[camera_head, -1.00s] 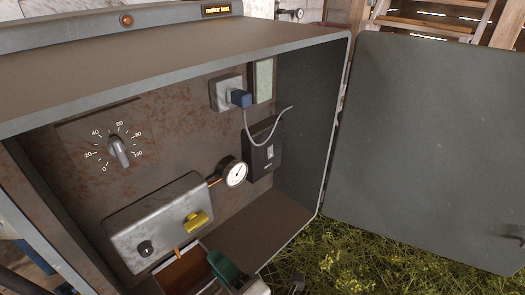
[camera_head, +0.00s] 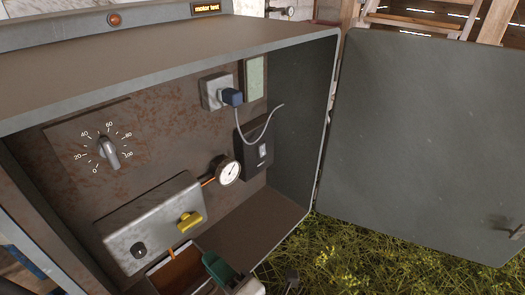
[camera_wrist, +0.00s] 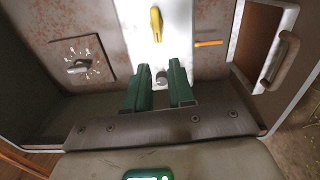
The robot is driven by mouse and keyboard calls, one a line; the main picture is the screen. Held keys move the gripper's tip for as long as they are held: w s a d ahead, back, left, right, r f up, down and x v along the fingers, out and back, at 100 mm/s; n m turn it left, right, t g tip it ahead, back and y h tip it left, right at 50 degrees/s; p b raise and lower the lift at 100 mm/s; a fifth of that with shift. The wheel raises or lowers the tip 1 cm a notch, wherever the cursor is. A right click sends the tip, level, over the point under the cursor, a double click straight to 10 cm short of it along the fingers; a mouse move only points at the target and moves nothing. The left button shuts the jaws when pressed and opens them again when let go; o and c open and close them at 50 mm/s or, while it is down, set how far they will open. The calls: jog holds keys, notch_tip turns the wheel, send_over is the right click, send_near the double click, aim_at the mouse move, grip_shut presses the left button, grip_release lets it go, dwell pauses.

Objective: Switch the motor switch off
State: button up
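Inside the open cabinet, a black box (camera_head: 256,147) with a small pale rocker is on the back wall; I cannot tell whether this is the motor switch. A metal box (camera_head: 155,215) carries a yellow knob (camera_head: 189,222) and a dark round knob (camera_head: 138,250). In the wrist view the yellow knob (camera_wrist: 156,25) is above, and the small round knob (camera_wrist: 161,77) shows between the green fingers of my gripper (camera_wrist: 159,66). The fingers are apart with nothing held. In the head view my gripper (camera_head: 217,268) is low, in front of the cabinet's lower part.
A dial (camera_head: 108,152) numbered to 100 is on the left. A gauge (camera_head: 228,172) on a copper pipe and a blue plug (camera_head: 232,97) in a socket are nearby. The open door (camera_head: 420,140) stands at right.

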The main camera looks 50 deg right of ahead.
grip_shut()
dwell(1.4)
